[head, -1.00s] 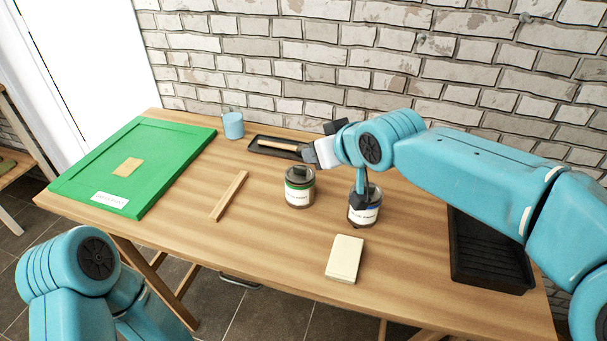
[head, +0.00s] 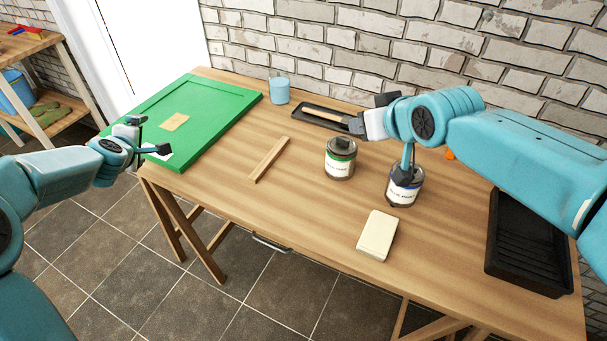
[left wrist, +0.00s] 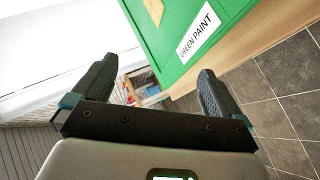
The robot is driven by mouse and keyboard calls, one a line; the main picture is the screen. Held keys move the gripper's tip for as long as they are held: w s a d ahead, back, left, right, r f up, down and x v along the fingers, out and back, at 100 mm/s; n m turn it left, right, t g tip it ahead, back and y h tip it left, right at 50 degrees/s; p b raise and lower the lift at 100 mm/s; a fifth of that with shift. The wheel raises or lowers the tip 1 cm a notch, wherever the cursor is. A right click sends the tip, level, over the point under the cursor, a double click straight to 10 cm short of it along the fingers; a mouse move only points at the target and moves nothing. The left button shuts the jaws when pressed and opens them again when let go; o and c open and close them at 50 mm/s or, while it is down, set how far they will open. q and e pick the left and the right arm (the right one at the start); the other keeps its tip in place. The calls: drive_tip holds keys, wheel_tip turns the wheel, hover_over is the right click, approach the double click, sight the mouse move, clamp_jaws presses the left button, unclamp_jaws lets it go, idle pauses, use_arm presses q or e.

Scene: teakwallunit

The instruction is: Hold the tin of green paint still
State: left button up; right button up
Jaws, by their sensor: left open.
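The tin of green paint (head: 340,168) stands upright on the table in the head view. It has a green band, a white label and a dark top. My left gripper (head: 156,134) is open and empty, well left of the tin, by the near edge of the green panel. In the left wrist view its fingers (left wrist: 158,85) are spread with nothing between them; the tin is not in that view.
The green panel (head: 205,110) has a "GREEN PAINT" label (left wrist: 198,35). A blue-paint tin (head: 404,195) stands right of the green tin. A wooden stick (head: 269,160), cream block (head: 377,235), blue cup (head: 279,91), brush tray (head: 312,117) and black tray (head: 520,245) are on the table.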

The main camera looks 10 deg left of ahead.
use_arm(q)
drive_tip(key=w+r+t+y, duration=0.2)
drive_tip(key=w+r, duration=0.2)
drive_tip(key=r, duration=0.4)
drive_tip(key=m+g+h, duration=0.1)
drive_tip(key=m+h, duration=1.1)
drive_tip(key=m, duration=1.1)
approach(336, 157)
drive_tip(key=x, duration=1.2)
drive_tip(key=shift+w, duration=0.15)
use_arm(e)
drive_tip(key=shift+s+r, duration=0.15)
